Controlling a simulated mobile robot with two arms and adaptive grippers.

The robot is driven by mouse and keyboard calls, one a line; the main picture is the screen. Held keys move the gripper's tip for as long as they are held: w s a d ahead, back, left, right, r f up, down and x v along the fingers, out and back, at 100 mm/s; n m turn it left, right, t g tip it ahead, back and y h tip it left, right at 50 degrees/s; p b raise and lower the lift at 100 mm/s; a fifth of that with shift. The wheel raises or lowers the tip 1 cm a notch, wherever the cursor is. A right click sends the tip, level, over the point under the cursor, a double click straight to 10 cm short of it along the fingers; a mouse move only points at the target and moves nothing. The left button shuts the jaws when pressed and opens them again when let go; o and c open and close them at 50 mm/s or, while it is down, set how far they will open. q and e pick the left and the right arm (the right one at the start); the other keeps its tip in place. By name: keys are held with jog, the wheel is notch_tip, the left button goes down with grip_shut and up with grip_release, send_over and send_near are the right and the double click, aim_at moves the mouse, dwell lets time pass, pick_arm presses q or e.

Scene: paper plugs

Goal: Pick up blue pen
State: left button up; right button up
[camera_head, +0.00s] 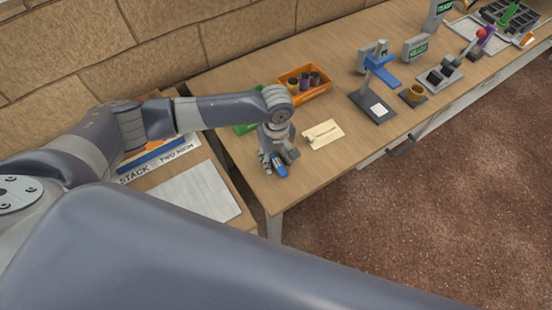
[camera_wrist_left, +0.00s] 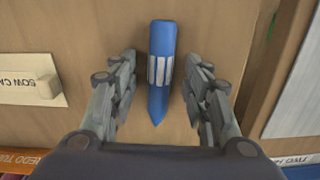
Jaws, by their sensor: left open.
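The blue pen (camera_wrist_left: 160,45) lies on the wooden table in the left wrist view, with a pointed tip toward me and a ribbed pale band around its middle. My left gripper (camera_wrist_left: 160,95) is open, with one finger on each side of the pen and a gap on both sides. In the head view the pen (camera_head: 280,169) shows as a small blue shape near the table's front left corner, partly hidden by my left gripper (camera_head: 276,166). My right gripper is not in view.
A cream card (camera_head: 324,134) with a small block lies beside my left gripper. An orange bin (camera_head: 318,91) with several cylinders stands behind. A blue-armed stand (camera_head: 372,100) is farther right. A lower surface with a white sheet (camera_head: 196,193) lies to the left.

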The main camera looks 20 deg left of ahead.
pick_arm(q)
jog(key=c, duration=1)
jog(key=shift+o, duration=0.2)
jog(key=shift+r, duration=0.15)
